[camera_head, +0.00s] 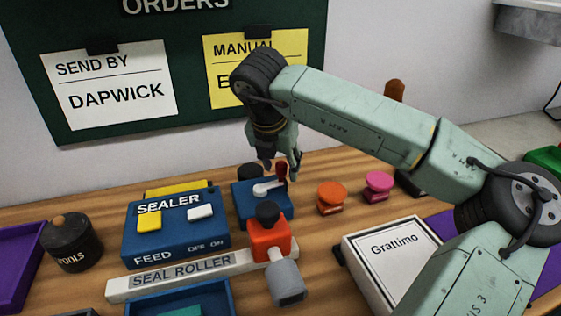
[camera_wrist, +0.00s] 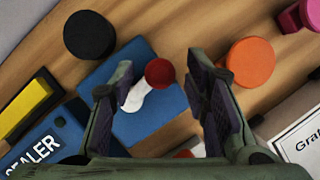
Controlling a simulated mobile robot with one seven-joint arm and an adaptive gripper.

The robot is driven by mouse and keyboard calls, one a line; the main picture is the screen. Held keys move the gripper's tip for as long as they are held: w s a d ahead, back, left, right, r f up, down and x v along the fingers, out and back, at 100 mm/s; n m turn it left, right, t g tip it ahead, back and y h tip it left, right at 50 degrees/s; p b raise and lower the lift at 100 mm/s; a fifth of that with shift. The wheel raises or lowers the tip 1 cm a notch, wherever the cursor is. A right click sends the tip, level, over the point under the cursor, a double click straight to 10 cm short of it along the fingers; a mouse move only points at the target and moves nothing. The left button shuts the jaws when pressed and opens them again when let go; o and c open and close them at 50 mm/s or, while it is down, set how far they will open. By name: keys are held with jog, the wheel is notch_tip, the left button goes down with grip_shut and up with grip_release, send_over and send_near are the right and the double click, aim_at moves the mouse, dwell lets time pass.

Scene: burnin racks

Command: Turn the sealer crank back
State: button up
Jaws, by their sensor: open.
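The sealer crank is a white arm with a dark red knob (camera_head: 281,170) on a small blue base (camera_head: 262,212), right of the blue sealer box (camera_head: 176,235). In the wrist view the red knob (camera_wrist: 160,73) and the white crank arm (camera_wrist: 139,94) lie between my fingers, nearer the left one. My gripper (camera_head: 281,165) points down over the crank from behind the knob. It is open, and its fingers (camera_wrist: 163,90) stand apart on either side of the knob. Whether a finger touches the knob cannot be told.
An orange stamp-like piece (camera_head: 331,197) and a pink one (camera_head: 378,186) stand to the right. A red handled piece (camera_head: 269,240) sits on the white seal roller bar (camera_head: 150,279) in front. A white Grattimo box (camera_head: 392,262) is at right front. A black pot (camera_head: 72,243) stands left.

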jog(key=shift+f, duration=0.15)
jog(key=shift+c, duration=0.3)
grip_shut()
